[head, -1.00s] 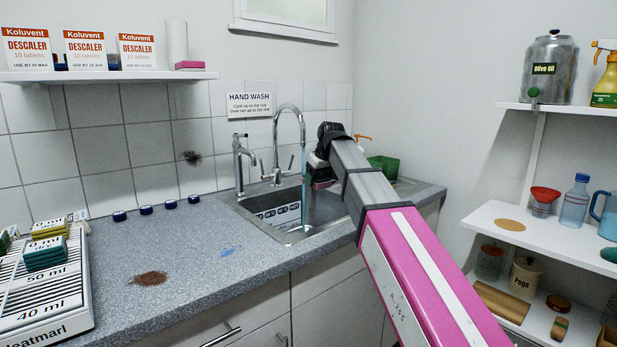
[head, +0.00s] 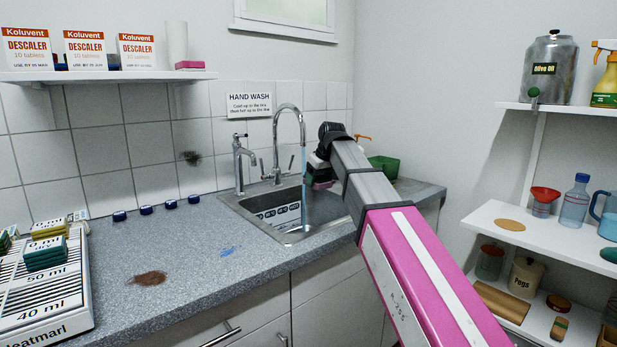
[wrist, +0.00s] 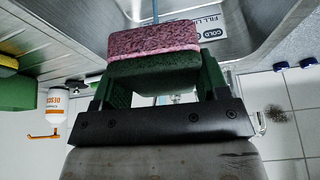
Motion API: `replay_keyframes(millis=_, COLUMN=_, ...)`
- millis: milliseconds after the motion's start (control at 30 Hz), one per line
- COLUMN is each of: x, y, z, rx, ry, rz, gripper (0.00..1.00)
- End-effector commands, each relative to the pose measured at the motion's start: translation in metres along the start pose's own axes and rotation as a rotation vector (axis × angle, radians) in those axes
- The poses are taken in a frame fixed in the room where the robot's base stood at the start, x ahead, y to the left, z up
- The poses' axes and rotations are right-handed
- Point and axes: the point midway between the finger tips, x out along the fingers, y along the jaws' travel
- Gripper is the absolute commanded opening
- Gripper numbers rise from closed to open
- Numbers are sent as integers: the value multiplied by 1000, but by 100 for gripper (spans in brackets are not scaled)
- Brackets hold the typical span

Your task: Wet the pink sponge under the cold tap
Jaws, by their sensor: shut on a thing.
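The pink sponge (wrist: 153,38) has a dark green underside. In the wrist view my gripper (wrist: 158,85) is shut on it, with a green finger at each side. In the head view my gripper (head: 318,170) is over the right side of the sink (head: 325,207), and the sponge (head: 321,185) is mostly hidden. The tall arched tap (head: 291,108) runs a thin blue stream (head: 303,160). In the wrist view the stream (wrist: 155,10) meets the sponge's far edge; contact is hard to judge. The sponge's pink face looks dark and speckled.
A shorter tap (head: 239,162) stands left of the arched one. A green container (head: 384,167) is behind my arm. Blue caps (head: 145,210) line the counter's back. A COLD fill label (wrist: 210,27) is on the sink wall.

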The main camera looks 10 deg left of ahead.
Motion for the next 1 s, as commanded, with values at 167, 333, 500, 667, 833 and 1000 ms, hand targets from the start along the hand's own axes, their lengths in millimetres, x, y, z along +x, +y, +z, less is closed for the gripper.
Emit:
replay_keyframes(millis=167, x=0, y=0, z=0, rx=0, ry=0, rz=0, gripper=49)
replay_keyframes(millis=333, x=0, y=0, z=0, rx=0, ry=0, rz=0, gripper=49)
replay_keyframes(millis=500, x=-5, y=-1, z=3, rx=0, ry=0, rz=0, gripper=49)
replay_keyframes(millis=667, x=-16, y=-3, z=9, rx=0, ry=1, rz=1, gripper=49)
replay_keyframes(millis=833, x=-28, y=-6, z=16, rx=0, ry=1, rz=0, gripper=49)
replay_keyframes(millis=1000, x=-41, y=-8, z=23, rx=0, ry=1, rz=0, gripper=49)
